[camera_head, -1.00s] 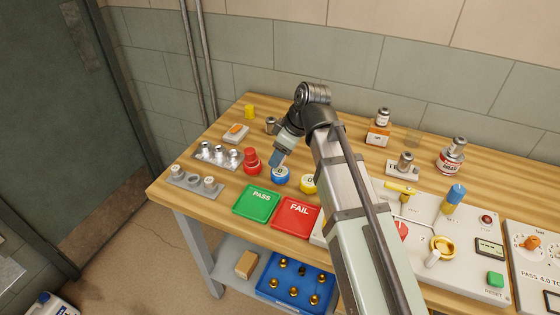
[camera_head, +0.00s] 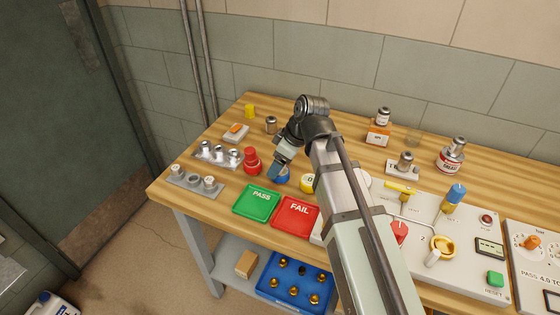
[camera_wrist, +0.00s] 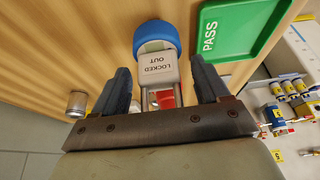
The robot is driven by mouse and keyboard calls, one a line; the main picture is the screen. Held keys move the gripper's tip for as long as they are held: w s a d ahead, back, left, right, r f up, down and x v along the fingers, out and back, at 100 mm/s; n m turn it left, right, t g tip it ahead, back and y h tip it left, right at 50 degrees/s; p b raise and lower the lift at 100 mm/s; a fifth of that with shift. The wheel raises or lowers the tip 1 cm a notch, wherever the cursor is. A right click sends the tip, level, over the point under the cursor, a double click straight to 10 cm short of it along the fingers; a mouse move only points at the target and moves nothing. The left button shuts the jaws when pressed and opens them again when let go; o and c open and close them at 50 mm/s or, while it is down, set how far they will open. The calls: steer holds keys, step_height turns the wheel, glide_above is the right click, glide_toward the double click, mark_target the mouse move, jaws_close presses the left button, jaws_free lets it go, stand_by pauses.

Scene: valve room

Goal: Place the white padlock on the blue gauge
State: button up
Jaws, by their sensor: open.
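The white padlock (camera_wrist: 158,69), printed "LOCKED OUT", shows between my fingers in the wrist view, with its metal shackle towards my palm. Its far end overlaps the blue gauge (camera_wrist: 154,36), a round blue-rimmed piece. I cannot tell whether the padlock rests fully on it. My gripper (camera_wrist: 161,75) is open, with a gap on both sides of the padlock. In the head view my gripper (camera_head: 278,167) is right over the blue gauge (camera_head: 283,178) and hides most of it. I cannot make out the padlock there.
A red gauge-like piece (camera_head: 252,162) stands just left and a yellow gauge (camera_head: 307,184) just right. The green PASS tray (camera_head: 257,203) and red FAIL tray (camera_head: 295,214) lie in front. Grey racks with metal pieces (camera_head: 216,153) stand further left. A control panel (camera_head: 455,245) is at right.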

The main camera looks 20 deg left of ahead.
steer(key=shift+r, duration=0.1)
steer(key=v, duration=1.2)
